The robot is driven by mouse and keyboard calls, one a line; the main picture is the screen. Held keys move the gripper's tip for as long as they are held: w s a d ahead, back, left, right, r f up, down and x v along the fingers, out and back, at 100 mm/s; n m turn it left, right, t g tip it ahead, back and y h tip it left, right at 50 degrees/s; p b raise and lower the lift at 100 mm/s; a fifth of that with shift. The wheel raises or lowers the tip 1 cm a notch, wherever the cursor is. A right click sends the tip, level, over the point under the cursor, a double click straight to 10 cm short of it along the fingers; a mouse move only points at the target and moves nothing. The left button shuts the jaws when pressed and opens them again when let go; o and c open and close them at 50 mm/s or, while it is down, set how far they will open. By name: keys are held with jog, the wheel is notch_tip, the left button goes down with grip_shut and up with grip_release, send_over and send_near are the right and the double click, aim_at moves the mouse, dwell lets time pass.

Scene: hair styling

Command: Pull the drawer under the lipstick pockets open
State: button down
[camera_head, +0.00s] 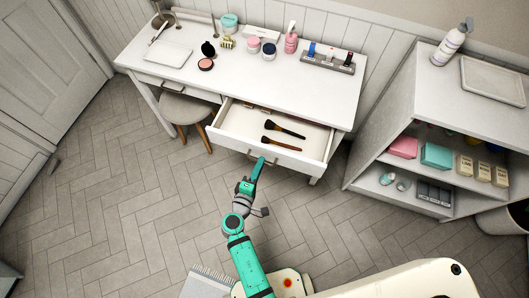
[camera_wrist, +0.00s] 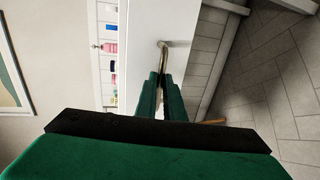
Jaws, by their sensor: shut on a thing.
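The white drawer (camera_head: 258,155) under the right part of the desk is pulled out, and its inside shows.
The white desk (camera_head: 125,55) holds a mirror, jars and bottles. A round stool (camera_head: 188,108) stands left of the open drawer. A white shelf unit (camera_head: 400,120) with boxes stands to the right.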

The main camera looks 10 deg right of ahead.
jog(key=shift+f+v, duration=0.1)
jog(key=shift+v, duration=0.5)
jog(key=shift+f+v, duration=0.15)
jog(key=shift+v, duration=0.45)
jog(key=shift+a, duration=0.1)
jog(key=c, duration=1.9)
grip_release()
jog(key=shift+o, duration=0.2)
jog(key=shift+s, duration=0.1)
jog(key=v, duration=1)
jog(key=shift+s+r, duration=0.15)
jog(key=shift+s, duration=0.1)
jog(key=shift+a, duration=0.15)
